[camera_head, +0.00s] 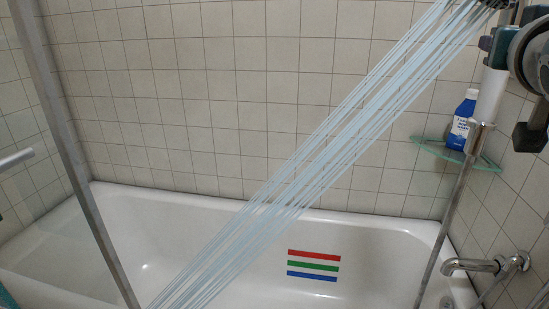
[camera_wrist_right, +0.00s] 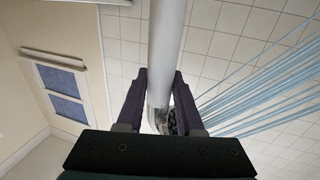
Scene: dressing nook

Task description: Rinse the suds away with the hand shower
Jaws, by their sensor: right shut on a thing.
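The hand shower has a white handle (camera_head: 489,96) and a dark head (camera_head: 492,4) at the upper right of the head view. My right gripper (camera_head: 497,46) is shut on the handle, which also shows between the fingers (camera_wrist_right: 159,82) in the right wrist view. Many pale blue water jets (camera_head: 350,130) run from the head down left into the white bathtub (camera_head: 180,215). Red, green and blue stripes (camera_head: 313,266) mark the tub's inner wall, right of the jets. I cannot make out suds. My left gripper is not in view.
A glass corner shelf (camera_head: 440,151) holds a blue bottle (camera_head: 462,120) behind the handle. A metal hose (camera_head: 447,222) hangs from the handle. A tap (camera_head: 472,265) sticks out at lower right. A grey metal post (camera_head: 78,165) crosses the left side.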

